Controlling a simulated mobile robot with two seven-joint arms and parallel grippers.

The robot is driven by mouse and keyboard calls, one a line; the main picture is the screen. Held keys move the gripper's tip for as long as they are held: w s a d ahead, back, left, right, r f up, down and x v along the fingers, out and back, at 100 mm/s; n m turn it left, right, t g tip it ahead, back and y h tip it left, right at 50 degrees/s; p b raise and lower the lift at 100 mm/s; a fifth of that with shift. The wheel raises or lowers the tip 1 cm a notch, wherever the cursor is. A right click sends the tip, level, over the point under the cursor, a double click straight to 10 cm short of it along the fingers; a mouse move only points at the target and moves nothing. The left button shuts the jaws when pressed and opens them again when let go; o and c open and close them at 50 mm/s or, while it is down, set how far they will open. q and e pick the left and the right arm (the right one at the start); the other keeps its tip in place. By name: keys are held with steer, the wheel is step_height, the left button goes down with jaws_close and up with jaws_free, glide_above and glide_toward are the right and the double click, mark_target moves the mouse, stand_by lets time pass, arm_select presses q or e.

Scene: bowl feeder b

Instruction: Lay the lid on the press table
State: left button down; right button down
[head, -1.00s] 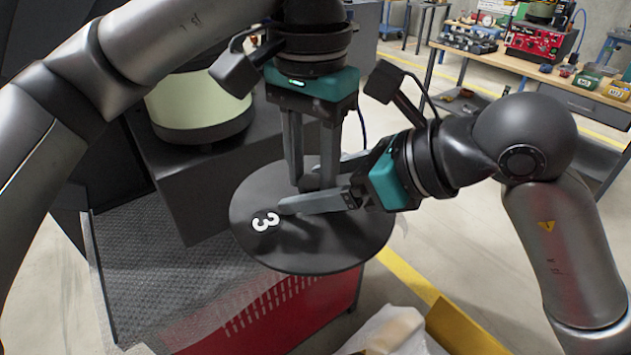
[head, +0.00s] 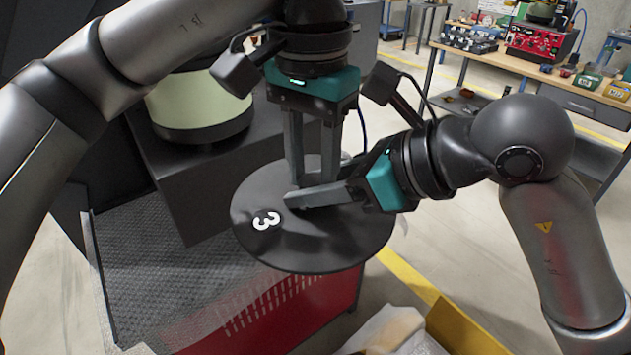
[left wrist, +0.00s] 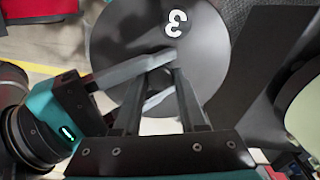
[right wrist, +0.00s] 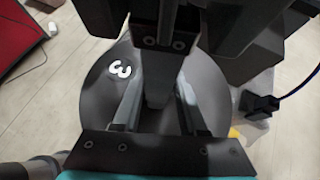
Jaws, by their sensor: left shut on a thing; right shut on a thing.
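The lid (head: 345,245) is a dark round disc with a white 3 on its top. It is held roughly level in the air, in front of the dark textured metal surface (head: 150,270), which may be the press table. My left gripper (head: 311,182) points down and is shut at the lid's middle. My right gripper (head: 305,196) reaches in from the right, low over the lid, and is shut there too. The gripped part of the lid is hidden by the fingers. The lid also shows in the left wrist view (left wrist: 118,40) and the right wrist view (right wrist: 98,98).
A pale green-and-black cylinder (head: 200,105) stands on a dark block (head: 190,185) behind the lid. A red slotted panel (head: 290,310) is below it. An open box (head: 455,325) lies at the bottom right. A workbench (head: 550,75) stands far back.

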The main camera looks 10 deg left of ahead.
arm_select(q)
steer(key=shift+s, duration=0.1)
steer(key=shift+c, duration=2.2)
jaws_free()
steer(key=shift+o, duration=0.3)
steer(key=shift+d, duration=0.1)
